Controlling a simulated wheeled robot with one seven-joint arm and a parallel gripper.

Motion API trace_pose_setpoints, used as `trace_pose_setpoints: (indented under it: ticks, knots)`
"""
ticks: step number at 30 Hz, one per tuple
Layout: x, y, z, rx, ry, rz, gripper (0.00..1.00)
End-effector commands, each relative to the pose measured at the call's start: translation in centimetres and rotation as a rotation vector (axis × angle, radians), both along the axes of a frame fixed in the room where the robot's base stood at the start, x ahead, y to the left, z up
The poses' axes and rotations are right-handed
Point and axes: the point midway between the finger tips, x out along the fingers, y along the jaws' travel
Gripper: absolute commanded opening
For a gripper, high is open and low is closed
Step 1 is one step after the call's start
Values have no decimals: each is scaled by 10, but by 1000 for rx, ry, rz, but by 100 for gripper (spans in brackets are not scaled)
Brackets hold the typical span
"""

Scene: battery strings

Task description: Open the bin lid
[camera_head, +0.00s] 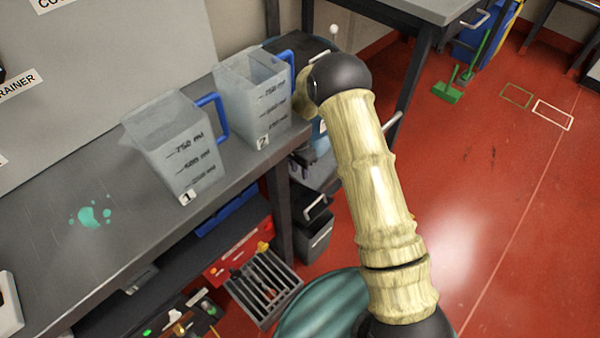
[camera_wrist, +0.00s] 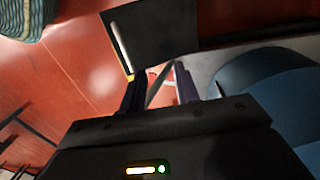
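I cannot tell for certain which thing is the bin. A dark grey box with a pale handle (camera_head: 316,228) stands on the floor by the bench leg, left of my arm in the head view. In the wrist view a dark flat panel (camera_wrist: 155,32) with a pale bar along its edge lies beyond the fingers, and a rounded blue body (camera_wrist: 262,90) fills the right side. My gripper (camera_wrist: 160,80) has its two dark fingers apart, with thin grey and reddish shapes showing between or behind them. In the head view my gripper is hidden behind my arm.
Two clear measuring jugs with blue handles, one (camera_head: 180,150) nearer and one (camera_head: 255,95) farther, stand on the grey bench (camera_head: 45,240). A slotted tray (camera_head: 262,290) sits below. The red floor (camera_head: 530,230) at right is clear.

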Motion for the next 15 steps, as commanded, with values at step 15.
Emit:
trace_pose_setpoints:
  ticks: [15]
  knots:
    - [-1,0,61,1,1,0,32]
